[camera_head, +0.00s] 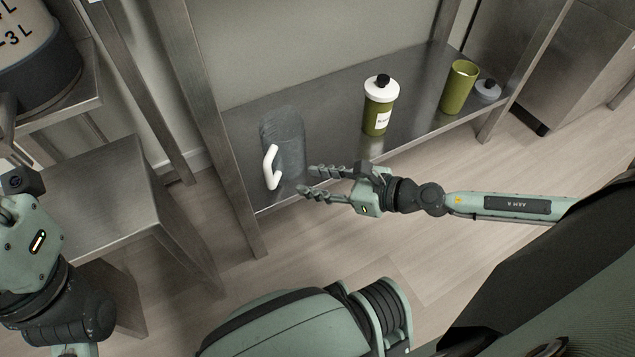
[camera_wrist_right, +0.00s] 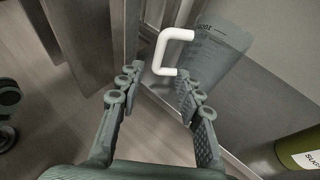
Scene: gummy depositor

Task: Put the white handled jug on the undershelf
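The white handled jug (camera_head: 285,143) is a clear, greyish vessel with a white handle. It stands on the left part of the metal undershelf (camera_head: 330,103), near the front edge, its handle facing the front left. My right gripper (camera_head: 306,180) is open and empty just to the right of the handle, its fingers pointing at the jug. In the right wrist view the jug (camera_wrist_right: 218,62) and handle lie just beyond the parted fingertips (camera_wrist_right: 158,84), apart from them as far as I can tell. My left gripper is mostly cut off at the left edge, so its fingers do not show.
A green bottle with a white cap (camera_head: 377,112) stands mid-shelf. A metal leg (camera_head: 215,130) rises left of the jug. A lower metal table (camera_head: 105,195) is at the left.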

